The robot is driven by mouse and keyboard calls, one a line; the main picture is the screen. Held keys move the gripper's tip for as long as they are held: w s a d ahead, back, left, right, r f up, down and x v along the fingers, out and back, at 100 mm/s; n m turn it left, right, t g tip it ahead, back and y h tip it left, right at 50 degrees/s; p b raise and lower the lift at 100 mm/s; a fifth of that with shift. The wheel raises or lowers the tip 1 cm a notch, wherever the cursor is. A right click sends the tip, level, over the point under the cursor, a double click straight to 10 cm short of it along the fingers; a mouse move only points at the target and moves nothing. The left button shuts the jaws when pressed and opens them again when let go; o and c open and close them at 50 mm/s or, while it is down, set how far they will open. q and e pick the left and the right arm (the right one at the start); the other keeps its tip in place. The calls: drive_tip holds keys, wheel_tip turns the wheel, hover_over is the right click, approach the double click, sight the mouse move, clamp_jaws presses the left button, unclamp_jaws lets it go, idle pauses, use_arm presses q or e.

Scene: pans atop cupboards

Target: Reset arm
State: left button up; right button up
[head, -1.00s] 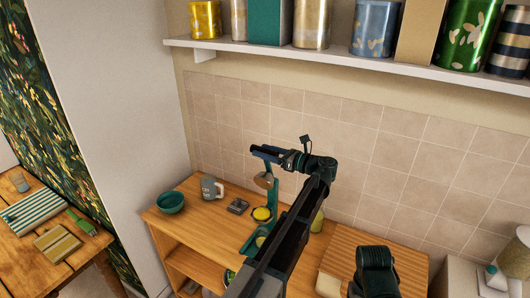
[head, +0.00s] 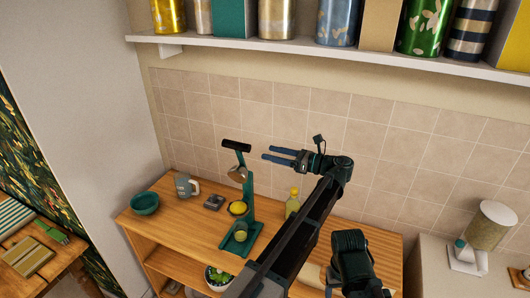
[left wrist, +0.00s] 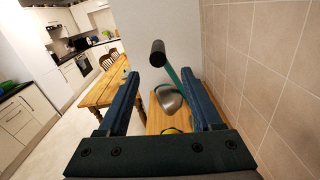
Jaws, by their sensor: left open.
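My left gripper (head: 282,156) is raised above the wooden cupboard top, open and empty, with its blue fingers pointing left. In the left wrist view its two fingers (left wrist: 160,95) are spread apart with nothing between them held. A green lever juicer (head: 248,195) stands on the cupboard to the left of the gripper, with a dark handle at its top and a yellow lemon (head: 238,208) in it. The juicer's handle (left wrist: 158,54) also shows beyond the fingers in the left wrist view.
The cupboard top (head: 168,221) also holds a green bowl (head: 145,204), a grey mug (head: 186,186) and a yellow bottle (head: 292,204). A tiled wall (head: 290,125) stands close behind. A shelf (head: 340,52) with canisters hangs above.

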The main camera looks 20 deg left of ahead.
use_arm(q)
drive_tip(key=shift+d, duration=0.1)
drive_tip(key=s+a+f+n+g+h, duration=0.1)
drive_tip(key=s+a+f+n+h, duration=0.2)
drive_tip(key=s+f+n+h, duration=1.15)
drive_tip(key=s+d+f+n+h+b, duration=0.2)
drive_tip(key=s+d+f+b, duration=0.7)
drive_tip(key=s+d+f, duration=0.6)
drive_tip(key=d+f, duration=0.1)
drive_tip(key=d, duration=0.2)
drive_tip(key=shift+d+f+g, duration=0.3)
drive_tip(key=shift+f+g, duration=0.05)
drive_tip(key=shift+g, duration=0.05)
